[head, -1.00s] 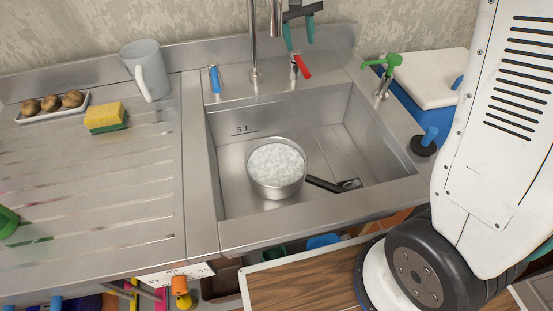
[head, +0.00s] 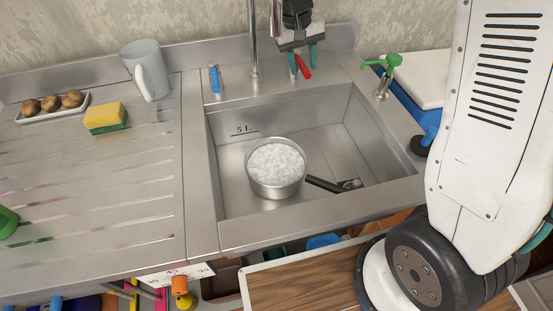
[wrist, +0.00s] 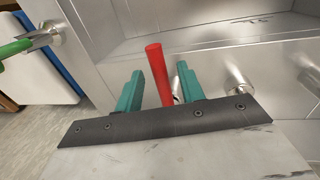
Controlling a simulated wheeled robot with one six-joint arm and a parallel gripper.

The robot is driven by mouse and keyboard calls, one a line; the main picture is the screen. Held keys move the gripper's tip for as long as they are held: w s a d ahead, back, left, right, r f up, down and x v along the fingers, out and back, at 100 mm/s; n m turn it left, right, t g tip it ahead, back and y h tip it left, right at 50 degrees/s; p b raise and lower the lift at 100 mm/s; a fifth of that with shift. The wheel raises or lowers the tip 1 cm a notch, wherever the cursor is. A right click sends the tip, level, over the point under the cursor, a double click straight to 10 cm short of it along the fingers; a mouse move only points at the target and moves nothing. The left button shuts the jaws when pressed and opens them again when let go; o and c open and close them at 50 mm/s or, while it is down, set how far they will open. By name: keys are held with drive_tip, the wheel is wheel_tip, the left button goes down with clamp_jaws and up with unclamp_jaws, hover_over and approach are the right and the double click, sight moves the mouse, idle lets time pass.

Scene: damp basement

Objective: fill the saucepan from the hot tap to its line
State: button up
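The saucepan (head: 262,187) stands upright in the sink (head: 225,160), its dark handle pointing right. White, frothy-looking stuff fills its view from above; no fill line can be made out on it. The red tap lever (head: 304,68) is behind the sink, right of the tap pipe (head: 254,45). The blue lever (head: 215,80) is to the left. My gripper (head: 302,65) is open at the red lever. In the wrist view, the red lever (wrist: 158,72) stands between its teal fingers (wrist: 159,88), with gaps on both sides. No water stream shows.
A grey jug (head: 152,80), a yellow-green sponge (head: 104,117) and a tray of brown lumps (head: 85,100) are on the left drainboard (head: 90,185). A green pump (head: 388,66) stands right of the taps. A "5 L" mark is on the sink's back wall.

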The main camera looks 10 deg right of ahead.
drive_tip(key=c, duration=0.8)
drive_tip(key=shift+w+r+g, duration=0.2)
drive_tip(key=shift+r+g, duration=0.35)
drive_tip(key=shift+g, duration=0.25)
drive_tip(key=shift+s+f+t, duration=0.25)
drive_tip(key=shift+f+t, duration=0.4)
drive_tip(key=shift+t, duration=0.35)
drive_tip(key=o, duration=0.8)
